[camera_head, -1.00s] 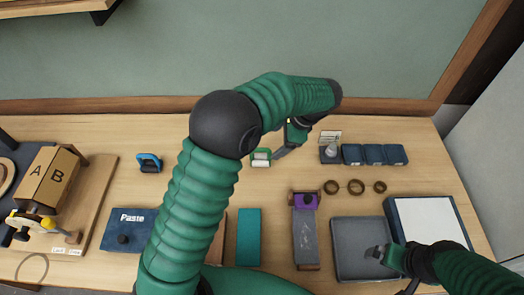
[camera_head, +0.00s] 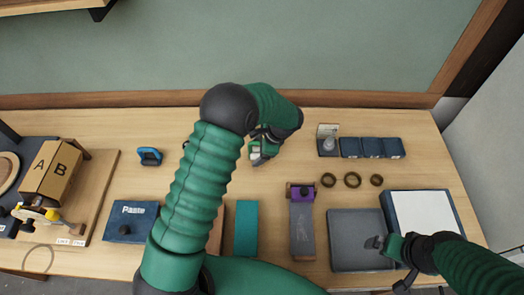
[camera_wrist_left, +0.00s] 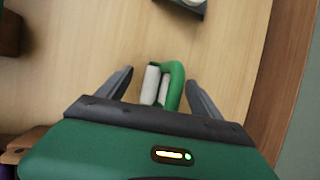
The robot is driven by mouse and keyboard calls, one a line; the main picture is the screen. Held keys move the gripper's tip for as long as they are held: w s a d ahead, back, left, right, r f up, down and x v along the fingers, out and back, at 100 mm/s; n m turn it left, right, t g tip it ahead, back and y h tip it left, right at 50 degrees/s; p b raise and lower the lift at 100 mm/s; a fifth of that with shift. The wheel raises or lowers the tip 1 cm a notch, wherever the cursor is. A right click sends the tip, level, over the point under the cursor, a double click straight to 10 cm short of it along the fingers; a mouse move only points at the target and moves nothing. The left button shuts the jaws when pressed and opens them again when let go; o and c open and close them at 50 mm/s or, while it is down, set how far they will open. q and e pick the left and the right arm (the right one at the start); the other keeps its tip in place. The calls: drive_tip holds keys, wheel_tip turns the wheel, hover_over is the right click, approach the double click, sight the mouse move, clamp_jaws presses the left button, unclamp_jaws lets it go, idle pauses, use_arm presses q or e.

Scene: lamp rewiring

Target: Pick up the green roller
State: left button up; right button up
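The green roller, with a green frame and a white roll, lies on the table and shows in the left wrist view (camera_wrist_left: 174,86). In the head view the roller (camera_head: 256,157) is mostly hidden under my left gripper (camera_head: 262,143). In the left wrist view my left gripper (camera_wrist_left: 160,78) is open, with one dark finger on each side of the roller and gaps between. My right gripper (camera_head: 380,243) is over the grey tray at the lower right; its finger opening cannot be made out.
A blue-handled tool (camera_head: 150,156) lies left of my left arm. A purple-ended block (camera_head: 302,225), several brown rings (camera_head: 352,180) and a row of dark boxes (camera_head: 372,148) lie to the right. The grey tray (camera_head: 340,228) is at lower right. Bare table surrounds the roller.

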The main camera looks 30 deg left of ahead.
use_arm(q)
drive_tip(key=shift+s+a, duration=0.1)
drive_tip(key=shift+a, duration=0.45)
drive_tip(key=c, duration=0.5)
drive_tip(key=shift+a+f, duration=0.15)
drive_tip(key=shift+a, duration=0.2)
drive_tip(key=c, duration=0.4)
drive_tip(key=shift+d, duration=0.2)
drive_tip(key=c, duration=0.5)
drive_tip(key=shift+d+r, duration=0.2)
drive_tip(key=shift+d, duration=0.2)
drive_tip(key=shift+c, duration=0.3)
drive_tip(key=r, duration=0.6)
drive_tip(key=a+r, duration=0.1)
drive_tip(key=r, duration=0.2)
drive_tip(key=shift+r+b, duration=0.2)
drive_tip(key=shift+b, duration=0.2)
drive_tip(key=shift+d+r, duration=0.15)
drive_tip(key=shift+r, duration=0.05)
drive_tip(key=shift+d, duration=0.2)
use_arm(e)
drive_tip(key=shift+a+f, duration=0.3)
drive_tip(key=shift+a, duration=0.25)
